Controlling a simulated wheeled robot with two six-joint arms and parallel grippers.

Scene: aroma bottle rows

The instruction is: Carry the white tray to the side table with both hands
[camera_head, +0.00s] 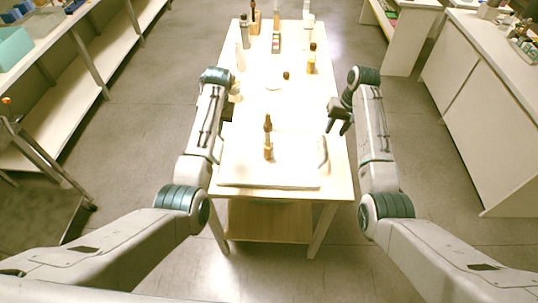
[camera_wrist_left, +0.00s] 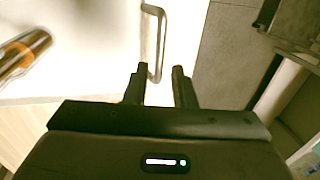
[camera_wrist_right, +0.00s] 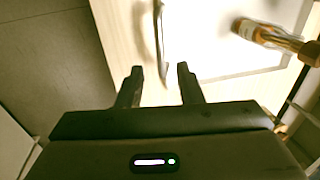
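The white tray (camera_head: 240,174) lies flat on the near end of the pale table, with a handle on its left and right sides. A brown bottle (camera_head: 268,151) stands on it. In the left wrist view, the left handle (camera_wrist_left: 161,30) runs down between the separated fingertips of my left gripper (camera_wrist_left: 159,69). In the right wrist view, the right handle (camera_wrist_right: 159,30) reaches between the open fingertips of my right gripper (camera_wrist_right: 160,67). In the head view, my right gripper (camera_head: 338,127) is beside the tray's right edge; my left gripper is mostly hidden by its arm.
Several bottles, including a yellow-labelled one (camera_head: 312,60), stand farther back on the pale table (camera_head: 312,95). A shelf unit (camera_head: 105,60) is at the left and a white counter (camera_head: 490,60) at the right. Grey floor is free on both sides.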

